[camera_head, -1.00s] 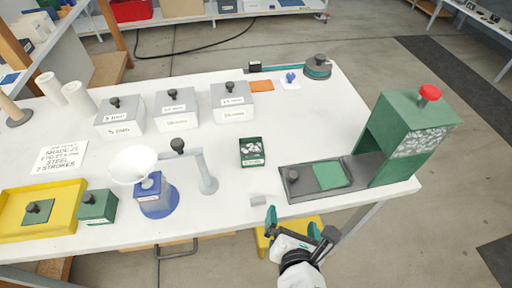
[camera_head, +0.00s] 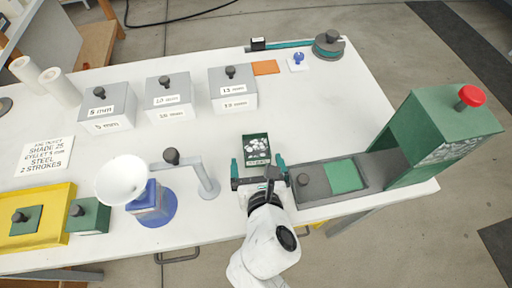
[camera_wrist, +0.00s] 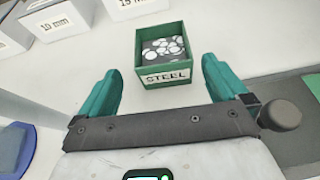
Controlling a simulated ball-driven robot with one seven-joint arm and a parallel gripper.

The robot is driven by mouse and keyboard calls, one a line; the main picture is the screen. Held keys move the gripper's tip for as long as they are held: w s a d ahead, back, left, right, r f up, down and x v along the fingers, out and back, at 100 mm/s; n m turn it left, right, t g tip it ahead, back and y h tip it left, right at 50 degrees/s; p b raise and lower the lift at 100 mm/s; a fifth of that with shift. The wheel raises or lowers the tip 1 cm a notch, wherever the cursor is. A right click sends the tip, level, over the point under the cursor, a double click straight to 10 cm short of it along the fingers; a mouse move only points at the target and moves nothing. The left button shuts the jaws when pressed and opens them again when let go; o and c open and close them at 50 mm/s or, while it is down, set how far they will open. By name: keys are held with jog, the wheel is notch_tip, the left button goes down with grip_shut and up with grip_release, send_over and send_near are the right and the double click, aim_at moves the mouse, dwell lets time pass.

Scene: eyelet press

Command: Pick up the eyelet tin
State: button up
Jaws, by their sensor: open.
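A small open green tin (camera_head: 256,158) labelled STEEL holds several pale round eyelets and stands on the white table. It also shows in the wrist view (camera_wrist: 165,76), upright, with its labelled side facing me. My gripper (camera_head: 258,168) is open, with its teal fingers spread at the tin's near side, left and right of it. In the wrist view my gripper (camera_wrist: 160,80) has the tin ahead between the fingertips, apart from both. Nothing is held.
A green press (camera_head: 435,135) with a red button stands right, its dark base (camera_head: 320,190) close to my right finger. A blue stand with a white funnel (camera_head: 122,180) and grey arm is left. Grey lidded boxes (camera_head: 170,97) stand behind. Table between boxes and tin is clear.

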aim_at(255, 141)
jog(key=shift+d+r+x, duration=0.1)
jog(key=shift+x, duration=1.4)
jog(key=shift+d+r+x, duration=0.1)
jog(key=shift+d+x, duration=0.05)
jog(key=shift+x, duration=1.35)
jog(key=shift+w, duration=0.15)
jog(key=shift+a, duration=0.1)
jog(key=c, duration=1.2)
